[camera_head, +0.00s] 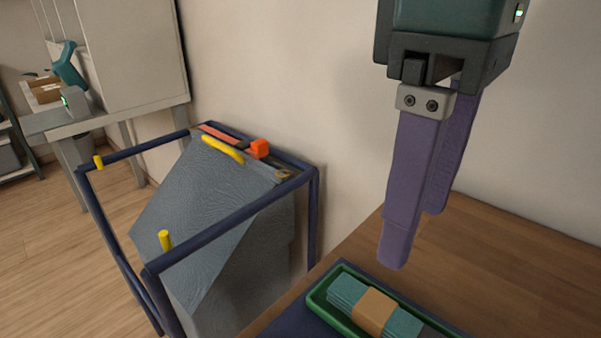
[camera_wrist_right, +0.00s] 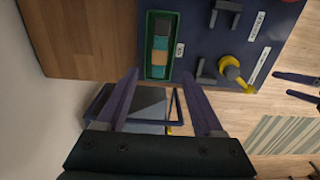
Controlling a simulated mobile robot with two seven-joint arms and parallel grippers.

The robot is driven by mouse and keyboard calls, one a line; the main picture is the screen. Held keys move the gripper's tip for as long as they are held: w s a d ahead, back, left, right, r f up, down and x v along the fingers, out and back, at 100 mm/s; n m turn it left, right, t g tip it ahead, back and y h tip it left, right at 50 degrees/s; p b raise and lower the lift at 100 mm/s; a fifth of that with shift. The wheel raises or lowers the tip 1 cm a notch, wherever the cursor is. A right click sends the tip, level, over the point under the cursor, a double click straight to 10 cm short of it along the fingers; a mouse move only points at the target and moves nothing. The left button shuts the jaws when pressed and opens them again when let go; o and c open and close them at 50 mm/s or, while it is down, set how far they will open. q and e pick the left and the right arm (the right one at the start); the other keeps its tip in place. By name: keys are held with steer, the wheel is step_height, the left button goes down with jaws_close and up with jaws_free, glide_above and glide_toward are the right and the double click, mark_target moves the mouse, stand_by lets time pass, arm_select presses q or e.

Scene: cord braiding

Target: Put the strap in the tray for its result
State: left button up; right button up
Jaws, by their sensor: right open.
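The strap (camera_head: 400,322) is a folded teal bundle with an orange-tan band around it. It lies inside the green tray (camera_head: 318,297) at the bottom of the head view. The right wrist view also shows the strap (camera_wrist_right: 160,44) inside the green tray (camera_wrist_right: 149,25), beside a small white label. My right gripper (camera_head: 415,240) is open and empty, its purple fingers pointing down above the wooden top, apart from the strap. At the right edge of the right wrist view, two dark purple fingers, apparently my left gripper (camera_wrist_right: 288,87), stand apart with nothing seen between them.
A blue-framed grey fabric bin (camera_head: 205,205) stands left of the wooden table (camera_head: 490,270), with yellow pegs and an orange block on its rim. A dark blue board (camera_wrist_right: 215,70) beside the tray carries dark brackets and a yellow part. A teal device stands on the back-left table.

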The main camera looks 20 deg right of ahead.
step_height(320, 180, up, 3)
steer(key=shift+f, duration=0.1)
steer(key=shift+p, duration=0.3)
steer(key=s+a+r+n+t+y+p, duration=0.1)
steer(key=a+r+t+y+p, duration=0.3)
steer(key=a+p, duration=0.75)
steer(key=s+d+r+m+h+p, duration=0.1)
steer(key=s+d+m+h+p, duration=0.1)
steer(key=s+d+p, duration=0.4)
steer(key=s+d+r+m+h+p, duration=0.1)
steer(key=s+d+m+h+p, duration=0.1)
steer(key=d+p, duration=0.4)
step_height(320, 180, up, 36)
steer(key=p, duration=3.5)
steer(key=shift+w+d+r, duration=0.15)
steer(key=shift+d+r, duration=0.1)
steer(key=shift+d, duration=0.15)
